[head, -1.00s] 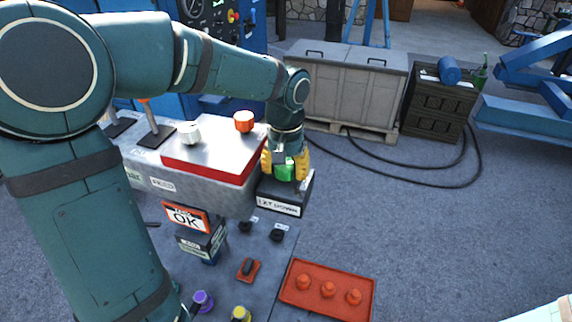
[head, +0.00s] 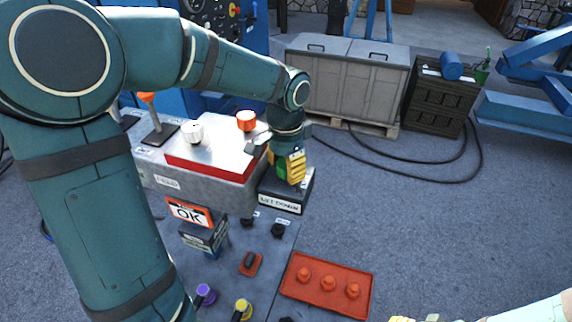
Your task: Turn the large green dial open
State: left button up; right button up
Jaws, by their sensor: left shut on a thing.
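The large green dial (head: 282,171) sits on top of a dark box with a white label (head: 281,203), at the right end of the grey bench. My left gripper (head: 288,168) comes down from above and is shut on the dial. One yellow finger covers the dial's right side, so only a small green part shows at the left. My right gripper (head: 402,319) shows only as a sliver of yellow at the bottom edge; its jaws are cut off.
A silver panel with a red edge (head: 212,168) carries a white knob (head: 193,132) and an orange knob (head: 246,120). A red tray (head: 325,313) with orange knobs lies in front.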

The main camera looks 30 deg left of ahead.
dwell(0.4)
pick_arm(q)
jog(key=o, duration=1.2)
jog(key=shift+r, duration=0.1)
jog(key=shift+r, duration=3.95)
jog(key=shift+s+d, duration=0.1)
